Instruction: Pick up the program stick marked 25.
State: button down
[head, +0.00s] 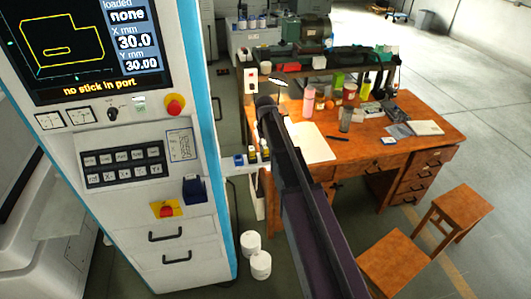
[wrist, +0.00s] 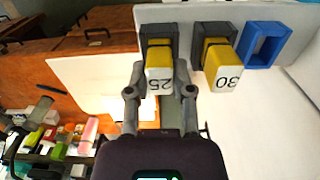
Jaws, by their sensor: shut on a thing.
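The program stick marked 25 (wrist: 158,67) has a yellow body with its number upside down in the wrist view. Its far end is still at a dark grey holder (wrist: 157,30); I cannot tell how deep it sits. My gripper (wrist: 159,91) is shut on this stick, one finger on each side of its numbered end. A second yellow stick marked 30 (wrist: 222,70) stands in another dark holder to the right. In the head view the small rack (head: 240,170) shows beside my arm, which hides my fingertips.
An empty blue holder (wrist: 265,44) is right of stick 30. The machine's screen (head: 90,45) reads "no stick in port" and loaded "none". A cluttered wooden desk (head: 390,150) and two stools (head: 462,207) stand to the right. White containers (head: 260,265) are on the floor.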

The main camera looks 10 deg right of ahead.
aim_at(265, 146)
jog(key=shift+r, duration=0.2)
notch_tip(265, 146, up, 4)
jog(key=p, duration=0.4)
jog(key=shift+f, duration=0.15)
jog(key=s+p, duration=0.1)
jog(key=s, duration=1.5)
jog(key=shift+a+r, duration=0.25)
jog(key=shift+r, duration=0.2)
